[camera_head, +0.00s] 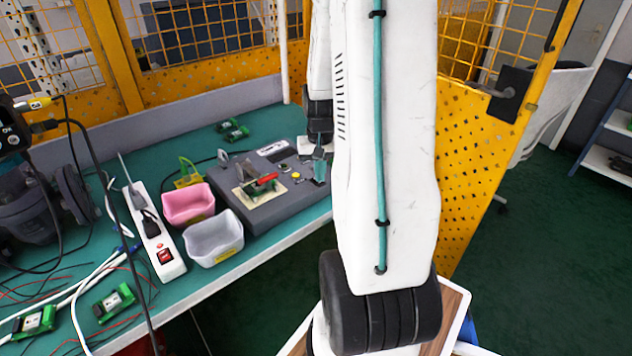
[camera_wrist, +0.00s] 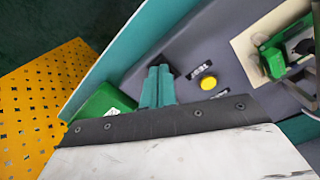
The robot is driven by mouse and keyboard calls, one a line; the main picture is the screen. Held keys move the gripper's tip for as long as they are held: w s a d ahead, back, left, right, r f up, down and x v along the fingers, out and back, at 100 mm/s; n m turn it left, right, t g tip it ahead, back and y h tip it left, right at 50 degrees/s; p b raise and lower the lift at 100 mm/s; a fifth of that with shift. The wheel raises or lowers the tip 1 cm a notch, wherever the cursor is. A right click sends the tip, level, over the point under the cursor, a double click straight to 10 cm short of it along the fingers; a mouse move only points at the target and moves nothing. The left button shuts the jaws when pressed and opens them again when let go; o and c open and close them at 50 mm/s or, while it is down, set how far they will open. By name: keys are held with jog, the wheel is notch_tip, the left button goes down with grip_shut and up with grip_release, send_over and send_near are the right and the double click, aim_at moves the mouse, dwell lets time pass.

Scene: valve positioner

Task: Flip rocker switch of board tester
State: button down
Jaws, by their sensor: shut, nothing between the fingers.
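The board tester (camera_head: 292,198) is a low grey box at the right end of the teal bench. It also shows in the wrist view (camera_wrist: 225,48), with a yellow button (camera_wrist: 208,82) and a dark TEST label (camera_wrist: 197,72). A small black part (camera_wrist: 166,61) on its top, possibly the rocker switch, is partly hidden behind my fingertips; its tilt cannot be told. My gripper (camera_head: 319,166) is over the tester's right side, fingers pointing down. Its teal fingers (camera_wrist: 157,74) are shut and empty, close to the black part; contact cannot be told.
On the tester is a beige plate (camera_wrist: 243,45) with a green and red clamp fixture. A pink bin (camera_head: 188,205) and a grey bin (camera_head: 214,240) stand left of it. A power strip (camera_head: 153,235) with a red switch lies further left. Yellow fence panels (camera_head: 475,165) stand behind and right.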

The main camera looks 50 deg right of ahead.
notch_tip(320, 180, up, 7)
jog(key=shift+f, duration=0.2)
dwell(0.5)
jog(key=shift+s, duration=0.1)
dwell(0.4)
jog(key=s+a+r+n, duration=0.3)
jog(key=s+a+r, duration=0.1)
jog(key=a, duration=0.6)
jog(key=s+a+r+n+t, duration=0.1)
jog(key=s+a+r+n, duration=0.2)
jog(key=a, duration=0.7)
jog(key=s+a+r+n, duration=0.2)
jog(key=s+a+r, duration=0.3)
jog(key=a, duration=0.6)
notch_tip(320, 180, up, 3)
jog(key=shift+s+f+n, duration=0.2)
jog(key=shift+s+n, duration=0.05)
jog(key=shift+n, duration=0.15)
